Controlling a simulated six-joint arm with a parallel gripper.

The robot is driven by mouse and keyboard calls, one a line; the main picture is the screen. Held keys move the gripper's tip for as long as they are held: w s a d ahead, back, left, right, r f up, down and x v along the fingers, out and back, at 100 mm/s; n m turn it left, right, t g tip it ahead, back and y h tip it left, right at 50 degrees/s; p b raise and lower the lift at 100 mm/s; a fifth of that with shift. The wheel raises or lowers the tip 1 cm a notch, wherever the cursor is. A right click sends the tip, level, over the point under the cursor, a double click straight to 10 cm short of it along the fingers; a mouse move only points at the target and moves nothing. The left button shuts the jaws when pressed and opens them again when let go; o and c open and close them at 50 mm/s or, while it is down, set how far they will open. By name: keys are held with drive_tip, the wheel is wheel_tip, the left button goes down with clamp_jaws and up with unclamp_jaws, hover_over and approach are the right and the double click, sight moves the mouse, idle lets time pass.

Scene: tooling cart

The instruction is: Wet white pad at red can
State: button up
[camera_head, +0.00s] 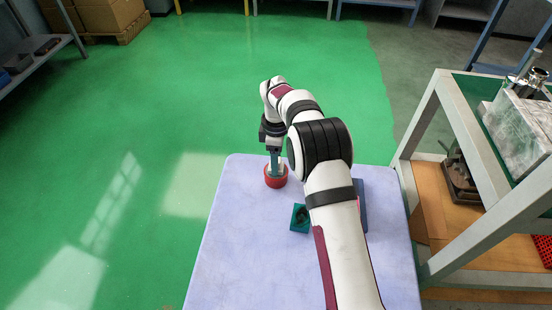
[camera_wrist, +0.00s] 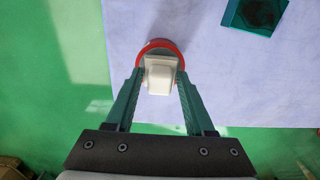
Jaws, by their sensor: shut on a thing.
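The red can (camera_head: 276,181) stands near the far edge of the pale cart top. It also shows in the wrist view (camera_wrist: 158,43) as a red ring behind the pad. My gripper (camera_head: 274,164) points down at the can's mouth. In the wrist view its green fingers (camera_wrist: 160,76) are shut on the white pad (camera_wrist: 160,70), one on each side. The pad overlaps the can's opening there and hides most of the inside. I cannot tell whether the pad's lower end is inside the can or just above it.
A dark teal tray (camera_head: 300,217) with a dark hollow is on the pale cart top (camera_head: 235,240), beside my arm; it also shows in the wrist view (camera_wrist: 233,14). A blue item (camera_head: 363,205) is partly hidden by my arm. A framed bench (camera_head: 437,180) stands at right. The cart's left side is clear.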

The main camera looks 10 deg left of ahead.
drive_tip(key=shift+f, duration=0.45)
idle(1.0)
drive_tip(key=shift+r, duration=0.1)
drive_tip(key=shift+r, duration=3.45)
